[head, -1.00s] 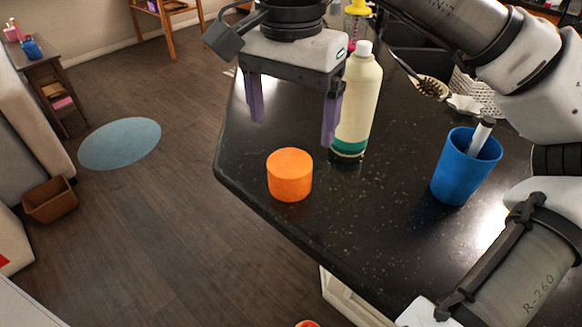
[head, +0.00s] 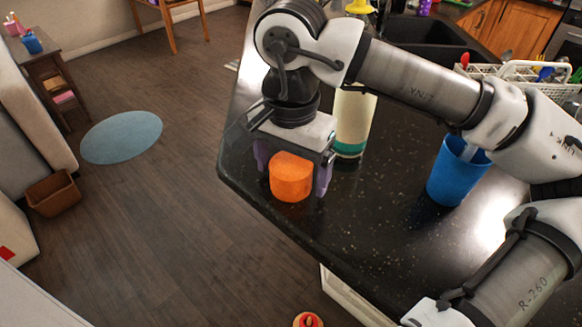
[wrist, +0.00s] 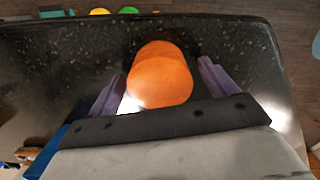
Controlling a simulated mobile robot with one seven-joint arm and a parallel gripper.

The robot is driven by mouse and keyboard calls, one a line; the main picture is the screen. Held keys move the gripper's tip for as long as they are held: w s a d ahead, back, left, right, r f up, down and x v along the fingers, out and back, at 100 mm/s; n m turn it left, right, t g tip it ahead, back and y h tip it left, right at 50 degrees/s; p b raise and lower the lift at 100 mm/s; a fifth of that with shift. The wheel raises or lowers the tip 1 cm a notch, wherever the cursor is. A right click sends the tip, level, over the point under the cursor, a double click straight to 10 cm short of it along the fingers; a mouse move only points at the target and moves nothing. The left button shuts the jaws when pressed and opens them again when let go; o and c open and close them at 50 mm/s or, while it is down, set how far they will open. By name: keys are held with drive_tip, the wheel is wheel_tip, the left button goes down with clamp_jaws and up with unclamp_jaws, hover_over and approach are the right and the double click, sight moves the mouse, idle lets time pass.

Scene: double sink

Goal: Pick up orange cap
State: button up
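The orange cap (head: 291,177) is a short cylinder standing on the black countertop near its left edge. In the wrist view the cap (wrist: 160,76) lies between the two purple fingers, with a gap on each side. My gripper (head: 292,174) is open and lowered around the cap, one finger to its left and one to its right. The fingers also show apart in the wrist view (wrist: 160,84). In the head view, the cap stands in front of part of the gripper.
A pale bottle with a green band (head: 352,124) stands just behind my gripper, partly hidden by my arm. A blue cup (head: 456,172) stands to the right. A white dish rack (head: 535,75) and dark sink (head: 425,38) are behind. The counter edge is close to the cap.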

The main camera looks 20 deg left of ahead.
drive_tip(key=c, duration=1)
